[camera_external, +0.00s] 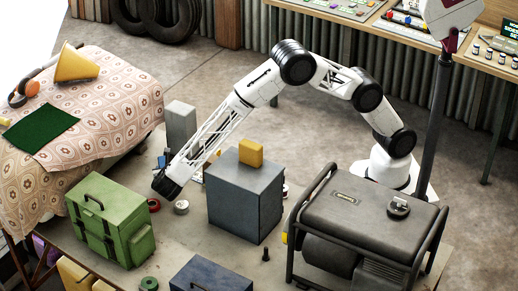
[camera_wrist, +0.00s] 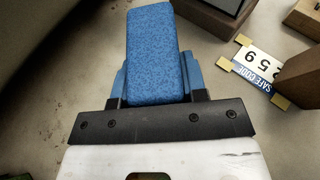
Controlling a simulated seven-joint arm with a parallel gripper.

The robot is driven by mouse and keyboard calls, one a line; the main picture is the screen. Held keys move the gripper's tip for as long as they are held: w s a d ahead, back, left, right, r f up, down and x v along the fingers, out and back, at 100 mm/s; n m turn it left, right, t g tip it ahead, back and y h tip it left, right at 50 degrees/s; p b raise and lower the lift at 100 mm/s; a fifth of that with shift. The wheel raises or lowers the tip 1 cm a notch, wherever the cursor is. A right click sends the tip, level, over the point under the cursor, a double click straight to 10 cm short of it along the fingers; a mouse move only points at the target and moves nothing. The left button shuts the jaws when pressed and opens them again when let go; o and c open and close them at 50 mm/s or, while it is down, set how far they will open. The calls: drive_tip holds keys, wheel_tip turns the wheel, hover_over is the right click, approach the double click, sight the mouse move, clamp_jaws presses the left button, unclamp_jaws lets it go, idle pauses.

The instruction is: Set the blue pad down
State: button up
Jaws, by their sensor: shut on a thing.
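In the wrist view the blue pad (camera_wrist: 156,40) is a rounded, speckled blue block. It sits between the two blue fingers of my gripper (camera_wrist: 157,78), which is shut on it. The pad reaches out beyond the fingertips, over a plain grey-brown surface. I cannot tell whether its far end touches that surface. In the external view my arm reaches left to a black wrist joint (camera_external: 166,184) between the green case and the grey box. The fingers and the pad cannot be made out clearly there.
A numbered card (camera_wrist: 262,65) and brown blocks (camera_wrist: 302,78) lie right of the pad; left is bare. Around the arm stand a green case (camera_external: 108,222), a grey box (camera_external: 232,198) with a yellow block (camera_external: 250,152), a white roll (camera_external: 181,207) and a generator (camera_external: 365,225).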

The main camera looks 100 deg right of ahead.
drive_tip(key=shift+f, duration=1.4)
drive_tip(key=shift+f, duration=0.65)
drive_tip(key=o, duration=1)
drive_tip(key=shift+c, duration=0.2)
drive_tip(key=shift+r, duration=0.15)
